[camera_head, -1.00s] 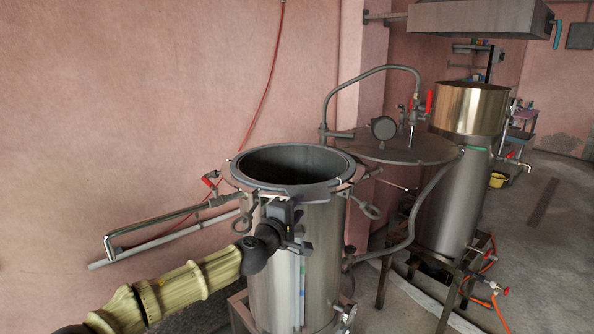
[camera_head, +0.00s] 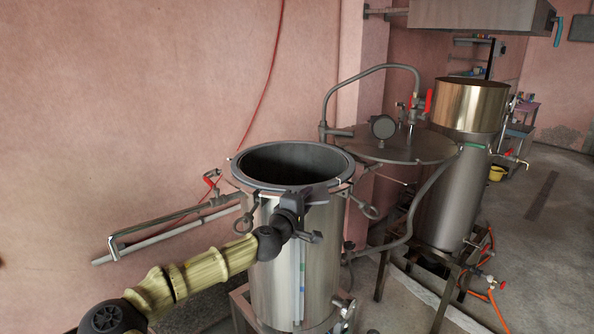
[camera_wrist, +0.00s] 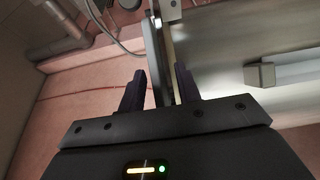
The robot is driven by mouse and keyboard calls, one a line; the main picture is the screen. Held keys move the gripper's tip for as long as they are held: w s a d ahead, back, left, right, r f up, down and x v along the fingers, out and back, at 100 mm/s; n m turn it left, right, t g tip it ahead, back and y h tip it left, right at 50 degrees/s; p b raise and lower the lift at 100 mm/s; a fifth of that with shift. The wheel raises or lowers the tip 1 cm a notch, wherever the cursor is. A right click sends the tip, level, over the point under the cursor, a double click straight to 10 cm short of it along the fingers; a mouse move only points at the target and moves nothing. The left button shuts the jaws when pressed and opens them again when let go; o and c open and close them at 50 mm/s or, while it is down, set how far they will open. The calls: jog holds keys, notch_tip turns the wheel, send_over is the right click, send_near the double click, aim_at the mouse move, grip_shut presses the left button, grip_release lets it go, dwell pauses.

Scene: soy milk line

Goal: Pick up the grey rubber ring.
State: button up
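The grey rubber ring (camera_head: 240,177) appears as the dark grey band around the open top of the steel pot (camera_head: 273,250) in the head view. It lies flat on the rim, and its front is partly hidden by my gripper. My gripper (camera_head: 308,197) is at the front of the rim, at about ring height. In the wrist view my gripper (camera_wrist: 159,80) has its two dark fingers apart. A thin dark edge and a lighter strip run between them, seemingly the ring and pot rim. I cannot tell whether either finger touches them.
Clamp bolts with eyelets (camera_head: 370,212) stick out around the pot's rim. A metal pipe with a red-handled valve (camera_head: 170,222) is at the left by the pink wall.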

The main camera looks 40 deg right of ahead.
grip_shut()
jog(key=shift+r, duration=0.15)
notch_tip(320, 180, up, 10)
jog(key=b, duration=0.2)
jog(key=shift+b, duration=0.4)
dwell(0.7)
jog(key=shift+r+p, duration=1.35)
jog(key=shift+r, duration=0.6)
jog(key=shift+w, duration=0.1)
